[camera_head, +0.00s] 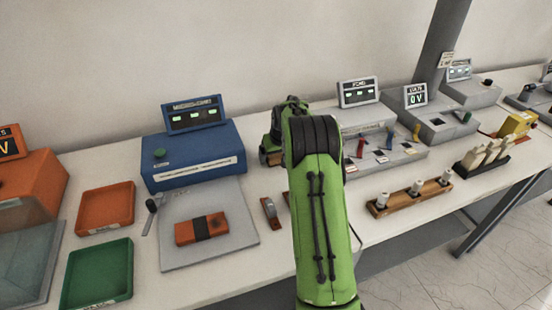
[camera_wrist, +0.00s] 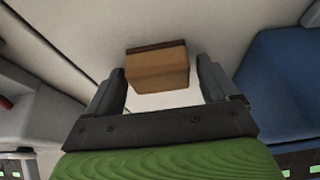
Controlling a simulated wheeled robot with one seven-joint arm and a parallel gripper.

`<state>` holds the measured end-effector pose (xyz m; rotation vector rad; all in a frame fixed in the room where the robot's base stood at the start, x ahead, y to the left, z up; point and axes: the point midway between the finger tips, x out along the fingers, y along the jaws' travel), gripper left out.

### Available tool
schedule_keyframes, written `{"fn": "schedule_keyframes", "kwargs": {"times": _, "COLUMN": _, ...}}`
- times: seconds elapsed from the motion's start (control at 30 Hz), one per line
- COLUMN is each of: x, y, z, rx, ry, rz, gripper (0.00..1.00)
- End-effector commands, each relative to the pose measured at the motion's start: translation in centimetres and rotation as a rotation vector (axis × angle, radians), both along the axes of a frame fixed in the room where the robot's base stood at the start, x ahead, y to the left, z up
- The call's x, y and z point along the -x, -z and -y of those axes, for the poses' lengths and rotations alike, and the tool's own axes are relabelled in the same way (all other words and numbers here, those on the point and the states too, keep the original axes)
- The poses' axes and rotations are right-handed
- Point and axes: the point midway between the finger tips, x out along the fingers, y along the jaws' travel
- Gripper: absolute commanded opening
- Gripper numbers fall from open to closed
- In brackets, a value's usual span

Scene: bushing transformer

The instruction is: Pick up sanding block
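The sanding block, a tan-brown block with a darker strip along one edge, shows in the wrist view (camera_wrist: 158,70) on the white tabletop. It lies ahead of and between the two fingers of my gripper (camera_wrist: 162,85). The fingers stand apart, with a narrow gap showing on the right side of the block; I see no clear grip on it. In the head view my green arm covers most of this spot. A small brown patch (camera_head: 270,157) shows at the arm's left edge, and the fingertips are hidden there.
A blue transformer unit (camera_head: 195,158) stands left of my arm, and grey consoles (camera_head: 385,150) stand to the right. A grey plate (camera_head: 215,248) bears an orange-brown block. An orange tray (camera_head: 106,208) and a green tray (camera_head: 98,274) lie at left. The wall is close behind.

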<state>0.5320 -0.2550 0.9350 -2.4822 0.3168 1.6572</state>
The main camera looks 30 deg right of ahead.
Motion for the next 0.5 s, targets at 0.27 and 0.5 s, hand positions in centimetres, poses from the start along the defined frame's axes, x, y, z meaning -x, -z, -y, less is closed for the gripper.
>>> {"fn": "schedule_keyframes", "kwargs": {"times": 0.27, "x": 0.02, "y": -0.02, "z": -0.01, "rx": 0.000, "ry": 0.000, "rz": 0.000, "gripper": 0.43}}
{"fn": "schedule_keyframes", "kwargs": {"times": 0.5, "x": 0.01, "y": -0.15, "z": 0.00, "rx": 0.000, "ry": 0.000, "rz": 0.001, "gripper": 0.37}}
